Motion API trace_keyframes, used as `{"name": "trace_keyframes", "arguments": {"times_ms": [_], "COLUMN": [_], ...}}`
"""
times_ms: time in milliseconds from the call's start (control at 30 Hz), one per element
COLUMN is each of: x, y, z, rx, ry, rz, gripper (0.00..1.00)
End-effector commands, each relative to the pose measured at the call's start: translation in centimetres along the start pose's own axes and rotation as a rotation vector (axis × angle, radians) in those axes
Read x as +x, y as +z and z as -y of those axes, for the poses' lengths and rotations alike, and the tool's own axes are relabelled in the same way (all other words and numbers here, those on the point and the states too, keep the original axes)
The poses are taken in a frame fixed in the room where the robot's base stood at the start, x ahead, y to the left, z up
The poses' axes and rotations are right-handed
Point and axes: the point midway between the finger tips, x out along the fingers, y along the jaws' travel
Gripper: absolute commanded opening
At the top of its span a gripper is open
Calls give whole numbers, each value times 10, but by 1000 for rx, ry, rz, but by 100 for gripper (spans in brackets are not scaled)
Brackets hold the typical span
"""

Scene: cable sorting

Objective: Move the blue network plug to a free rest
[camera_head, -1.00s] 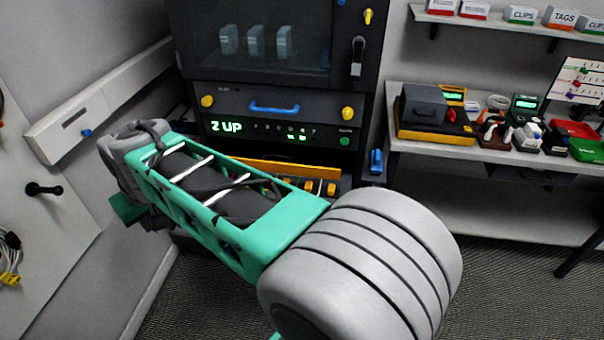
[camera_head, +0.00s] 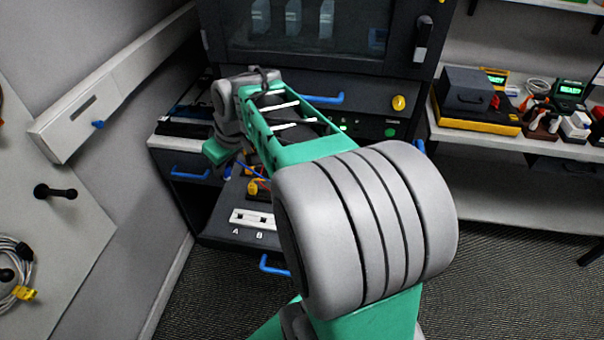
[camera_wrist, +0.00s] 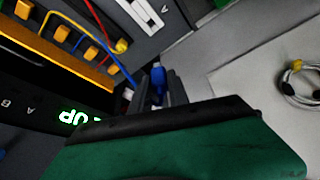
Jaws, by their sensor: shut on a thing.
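The blue network plug (camera_wrist: 158,80) is between the two dark fingers of my gripper (camera_wrist: 159,88) in the wrist view. The fingers are shut on it. A thin blue cable (camera_wrist: 110,52) runs from near the plug towards the top left. A white strip with slots (camera_wrist: 146,14), marked A, is near the top of the wrist view. In the head view the strip (camera_head: 252,219) shows marks A and B, and its right part is hidden behind my arm. The plug itself cannot be made out in the head view.
Orange blocks (camera_wrist: 62,33) stand along an orange bar (camera_wrist: 58,58), with a yellow plug and cable (camera_wrist: 121,46) nearby. A wall panel (camera_head: 45,215) with a coiled cable (camera_head: 14,285) is at the left. A shelf with devices (camera_head: 520,175) is at the right.

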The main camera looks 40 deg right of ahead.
Motion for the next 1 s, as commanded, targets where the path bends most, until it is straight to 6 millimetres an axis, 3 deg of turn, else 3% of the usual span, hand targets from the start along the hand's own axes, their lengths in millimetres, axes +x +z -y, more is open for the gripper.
{"name": "trace_keyframes", "arguments": {"times_ms": [33,200,367,467,633,1000], "x": [16,42,47,47,53,84], "y": [19,83,134,148,154,167], "z": [-30,-110,-153,-162,-165,-165], "rx": [-32,-237,-369,-408,-418,-416], "ry": [-20,-107,-156,-171,-173,-172], "rz": [5,2,0,0,0,1], "gripper": [0,0,0,0,0,0]}}
